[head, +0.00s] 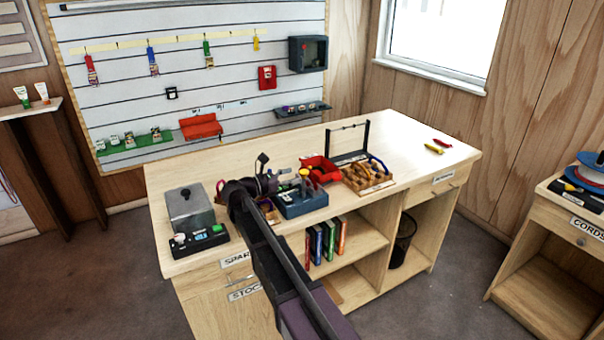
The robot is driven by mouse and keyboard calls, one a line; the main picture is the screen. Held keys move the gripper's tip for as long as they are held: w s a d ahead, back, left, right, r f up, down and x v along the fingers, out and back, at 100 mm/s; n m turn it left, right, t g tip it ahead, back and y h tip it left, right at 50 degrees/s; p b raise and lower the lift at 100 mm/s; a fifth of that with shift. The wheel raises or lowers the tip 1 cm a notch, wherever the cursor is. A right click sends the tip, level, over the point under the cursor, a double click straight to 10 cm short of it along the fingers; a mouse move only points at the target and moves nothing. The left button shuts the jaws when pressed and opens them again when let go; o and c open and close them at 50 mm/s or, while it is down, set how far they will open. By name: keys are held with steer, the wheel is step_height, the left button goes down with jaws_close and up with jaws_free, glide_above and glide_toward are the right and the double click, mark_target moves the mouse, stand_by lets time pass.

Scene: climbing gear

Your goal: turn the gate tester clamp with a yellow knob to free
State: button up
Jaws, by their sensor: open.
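A blue box-shaped device (302,205) stands on the workbench near its front edge, left of the middle. A small yellow knob (304,173) shows on top of it; I take this device to be the gate tester. The clamp's setting is too small to read. My gripper (270,182) is open, just left of the blue device at about the height of its top. My arm reaches up from the bottom of the view and covers part of the bench front. Whether the gripper touches the device cannot be told.
A grey box device (190,208) with a black control base stands at the bench's left end. The bench's right side is mostly clear.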

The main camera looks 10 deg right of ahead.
mark_target(300, 173)
steer(key=shift+x, duration=2.2)
